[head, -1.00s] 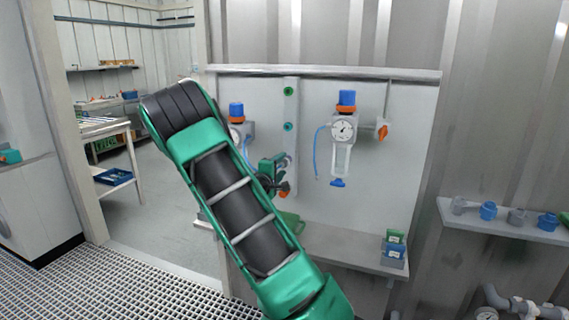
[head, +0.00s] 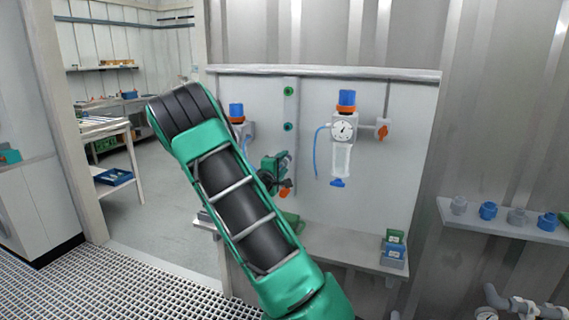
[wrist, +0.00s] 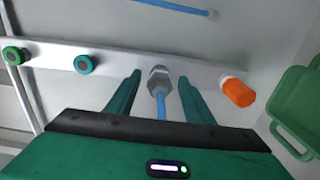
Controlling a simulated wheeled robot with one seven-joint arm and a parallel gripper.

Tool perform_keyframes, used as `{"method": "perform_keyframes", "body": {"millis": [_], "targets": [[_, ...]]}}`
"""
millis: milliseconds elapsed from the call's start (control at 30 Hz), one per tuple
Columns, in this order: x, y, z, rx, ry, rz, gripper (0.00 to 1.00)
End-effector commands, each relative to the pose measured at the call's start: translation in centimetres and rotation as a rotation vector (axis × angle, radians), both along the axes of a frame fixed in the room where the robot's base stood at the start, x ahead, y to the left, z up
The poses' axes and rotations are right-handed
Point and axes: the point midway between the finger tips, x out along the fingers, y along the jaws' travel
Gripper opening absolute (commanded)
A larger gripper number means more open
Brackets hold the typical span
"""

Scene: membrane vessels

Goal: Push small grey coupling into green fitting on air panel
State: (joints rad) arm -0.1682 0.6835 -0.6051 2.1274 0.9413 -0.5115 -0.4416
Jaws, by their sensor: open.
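In the wrist view the small grey coupling (wrist: 158,78) with a blue hose sits at the pale strip on the air panel. My gripper (wrist: 159,77) is open, with one green finger on each side of the coupling and a visible gap to both. The coupling covers whatever lies directly behind it, so I cannot tell how deep it sits. Two green fittings, one nearer (wrist: 84,64) and one at the far left (wrist: 15,55), show bare on the same strip. In the head view my gripper (head: 277,172) is by the strip, below the upper green fitting (head: 288,91) and lower one (head: 288,127).
An orange knob (wrist: 237,92) sits just right of my fingers, with a green bin (wrist: 300,105) beyond it. In the head view a gauge unit (head: 343,135) hangs to the right. A shelf (head: 340,247) runs below, carrying small boxes (head: 394,245).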

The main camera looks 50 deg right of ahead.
Motion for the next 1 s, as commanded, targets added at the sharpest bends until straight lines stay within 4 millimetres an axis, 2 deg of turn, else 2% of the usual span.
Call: {"method": "perform_keyframes", "body": {"millis": [600, 667, 800, 1000], "targets": [[0.00, 0.00, 0.06, 0.000, 0.000, 0.000, 0.48], [-0.01, 0.00, 0.05, 0.000, 0.000, 0.000, 0.36], [-0.01, -0.01, 0.06, 0.000, 0.000, 0.000, 0.02], [-0.06, 0.14, 0.06, 0.000, 0.000, 0.000, 0.00]]}}
